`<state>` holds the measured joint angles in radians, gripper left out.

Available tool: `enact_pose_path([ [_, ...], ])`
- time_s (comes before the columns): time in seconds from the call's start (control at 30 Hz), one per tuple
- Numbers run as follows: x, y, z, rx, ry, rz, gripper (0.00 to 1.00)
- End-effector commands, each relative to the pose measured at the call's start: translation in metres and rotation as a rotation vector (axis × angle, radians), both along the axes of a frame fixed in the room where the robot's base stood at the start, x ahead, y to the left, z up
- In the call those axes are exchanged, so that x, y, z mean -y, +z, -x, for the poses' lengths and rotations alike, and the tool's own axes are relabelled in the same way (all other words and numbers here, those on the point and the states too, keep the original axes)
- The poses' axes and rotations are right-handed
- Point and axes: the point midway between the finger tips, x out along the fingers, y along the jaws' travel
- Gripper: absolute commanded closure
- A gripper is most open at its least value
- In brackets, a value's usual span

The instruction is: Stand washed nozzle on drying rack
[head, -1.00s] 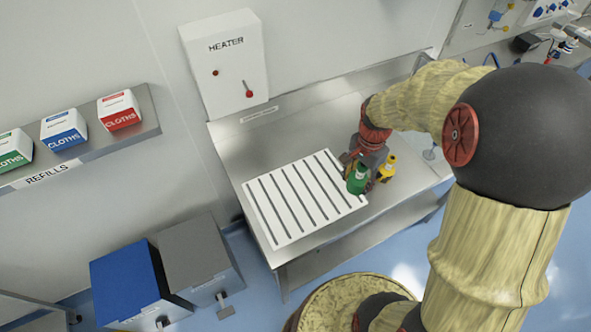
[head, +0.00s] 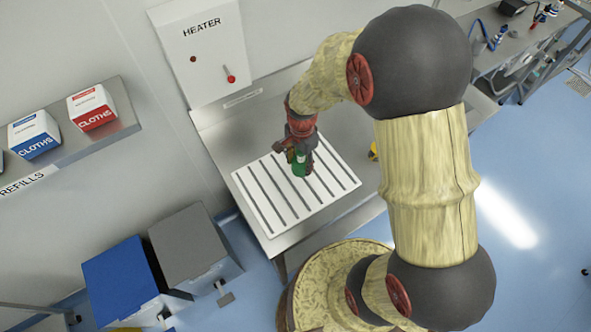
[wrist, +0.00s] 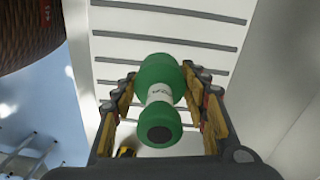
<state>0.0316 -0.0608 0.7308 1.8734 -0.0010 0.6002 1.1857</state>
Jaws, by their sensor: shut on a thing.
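The green nozzle (head: 300,164) is in my gripper (head: 298,158). The drying rack (head: 260,204) is a white slotted board on the steel table. In the head view my gripper and the nozzle are over the rack. In the wrist view the rack (wrist: 215,18) lies beyond the nozzle. I cannot tell how large the gap between nozzle and rack is.
A yellow item (head: 374,152) stands on the table right of the rack, partly hidden by my arm. A heater box (head: 203,60) hangs on the wall behind. Blue (head: 120,280) and grey (head: 190,243) bins stand left of the table.

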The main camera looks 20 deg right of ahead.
Motion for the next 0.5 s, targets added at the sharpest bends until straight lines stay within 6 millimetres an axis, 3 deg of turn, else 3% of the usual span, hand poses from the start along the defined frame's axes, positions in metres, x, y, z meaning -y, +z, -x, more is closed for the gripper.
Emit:
enact_pose_path([
  [0.27, -0.012, -0.016, -0.005, -0.001, 0.001, 0.0, 0.83],
  [0.5, -0.015, -0.047, -0.006, -0.001, -0.001, 0.0, 0.83],
])
